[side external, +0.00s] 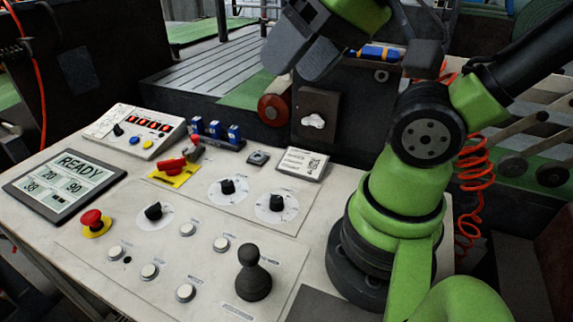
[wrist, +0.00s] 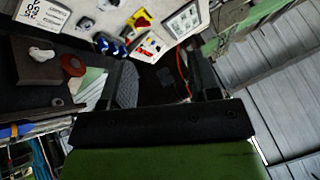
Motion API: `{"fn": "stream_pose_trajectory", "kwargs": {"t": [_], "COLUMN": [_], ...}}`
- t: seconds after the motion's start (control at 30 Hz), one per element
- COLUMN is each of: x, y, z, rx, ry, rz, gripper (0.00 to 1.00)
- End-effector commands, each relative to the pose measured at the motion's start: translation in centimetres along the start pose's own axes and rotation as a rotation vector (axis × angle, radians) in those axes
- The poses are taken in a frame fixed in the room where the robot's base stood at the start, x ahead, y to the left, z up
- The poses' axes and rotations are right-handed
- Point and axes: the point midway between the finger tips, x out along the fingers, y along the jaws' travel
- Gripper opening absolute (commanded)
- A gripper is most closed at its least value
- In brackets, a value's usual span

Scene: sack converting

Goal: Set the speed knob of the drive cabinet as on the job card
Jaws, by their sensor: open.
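My gripper (side external: 302,58) is open and empty, raised above the back of the work table, apart from all controls. Its two dark fingers also show in the wrist view (wrist: 166,78). Black pointer knobs stand on white dials on the sloped panel: one at left (side external: 154,211), one in the middle (side external: 228,186), one at right (side external: 277,203). A small console (side external: 140,140) with a red digit display carries another black knob (side external: 118,130). A printed card (side external: 302,163) stands behind the dials; its text is too small to read. I cannot tell which knob is the speed knob.
A tablet reading READY (side external: 65,183), a red mushroom button (side external: 92,219), a red lever on a yellow plate (side external: 173,168), blue parts in a rack (side external: 215,130) and a tall black handle (side external: 253,272) stand on the table. A red round knob (wrist: 73,65) sits behind.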

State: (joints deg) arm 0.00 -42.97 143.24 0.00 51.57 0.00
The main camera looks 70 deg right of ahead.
Motion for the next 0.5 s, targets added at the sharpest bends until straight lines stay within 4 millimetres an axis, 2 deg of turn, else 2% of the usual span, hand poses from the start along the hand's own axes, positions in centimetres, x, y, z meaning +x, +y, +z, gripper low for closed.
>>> {"fn": "stream_pose_trajectory", "kwargs": {"t": [0.17,0.27,0.37,0.5], "x": [0.6,1.9,4.0,7.9], "y": [0.0,0.0,0.3,1.2], "z": [-1.0,-2.7,-4.8,-7.4], "rx": [-0.003,-0.013,-0.028,-0.053], "ry": [-0.026,-0.07,-0.128,-0.215], "rz": [0.025,0.069,0.123,0.195], "gripper": [0.56,0.56,0.56,0.56]}}
